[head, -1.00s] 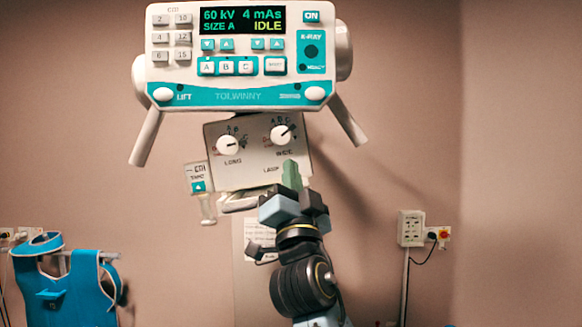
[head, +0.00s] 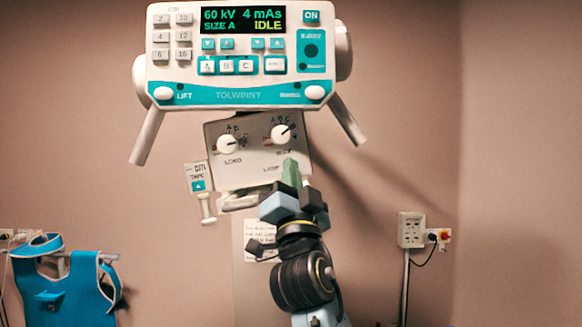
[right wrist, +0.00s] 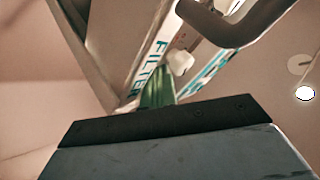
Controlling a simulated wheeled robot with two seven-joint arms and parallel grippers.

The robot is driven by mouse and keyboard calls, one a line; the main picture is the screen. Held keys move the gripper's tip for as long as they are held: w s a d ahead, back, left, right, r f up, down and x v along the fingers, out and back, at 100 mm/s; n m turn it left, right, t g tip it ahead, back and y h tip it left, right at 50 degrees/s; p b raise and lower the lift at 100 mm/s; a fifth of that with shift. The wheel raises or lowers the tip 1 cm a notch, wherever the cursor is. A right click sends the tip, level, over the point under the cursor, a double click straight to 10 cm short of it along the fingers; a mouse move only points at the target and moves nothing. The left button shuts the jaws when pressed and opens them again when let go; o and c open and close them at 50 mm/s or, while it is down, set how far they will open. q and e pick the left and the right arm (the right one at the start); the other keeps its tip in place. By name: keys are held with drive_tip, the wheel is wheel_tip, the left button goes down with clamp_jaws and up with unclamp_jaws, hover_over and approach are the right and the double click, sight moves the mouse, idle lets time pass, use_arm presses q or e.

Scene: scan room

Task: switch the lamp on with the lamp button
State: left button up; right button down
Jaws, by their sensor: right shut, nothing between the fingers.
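The lamp button is hidden; the word LAMP shows low on the front of the collimator box (head: 254,170), just left of my right gripper's fingertips. My right gripper (head: 291,172) is shut and empty, its greenish fingers pointing up in front of the lower right of the box. My left gripper is not in view.
The control panel (head: 238,96) above the box reads 60 kV, 4 mAs, IDLE. Two handles (head: 147,137) slant down from it. Two knobs (head: 229,144) sit on the box front. A blue apron (head: 62,285) hangs at left; a wall socket (head: 411,229) is at right.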

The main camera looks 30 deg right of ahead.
drive_tip(key=shift+w+d+b, duration=0.3)
drive_tip(key=shift+w+b, duration=0.1)
drive_tip(key=shift+b, duration=0.05)
idle(1.1)
drive_tip(key=shift+f, duration=0.15)
drive_tip(key=shift+s+a+f, duration=0.15)
drive_tip(key=shift+f, duration=0.05)
drive_tip(key=shift+s+a+f, duration=0.1)
drive_tip(key=shift+s, duration=0.1)
drive_tip(key=shift+s, duration=0.1)
drive_tip(key=shift+s+a+r, duration=0.1)
drive_tip(key=shift+s+a, duration=0.35)
drive_tip(key=shift+s, duration=0.25)
drive_tip(key=shift+s+a+r, duration=0.1)
drive_tip(key=shift+s+a, duration=0.3)
drive_tip(key=shift+s, duration=0.35)
drive_tip(key=shift+s+a, duration=0.45)
drive_tip(key=shift+s, duration=0.25)
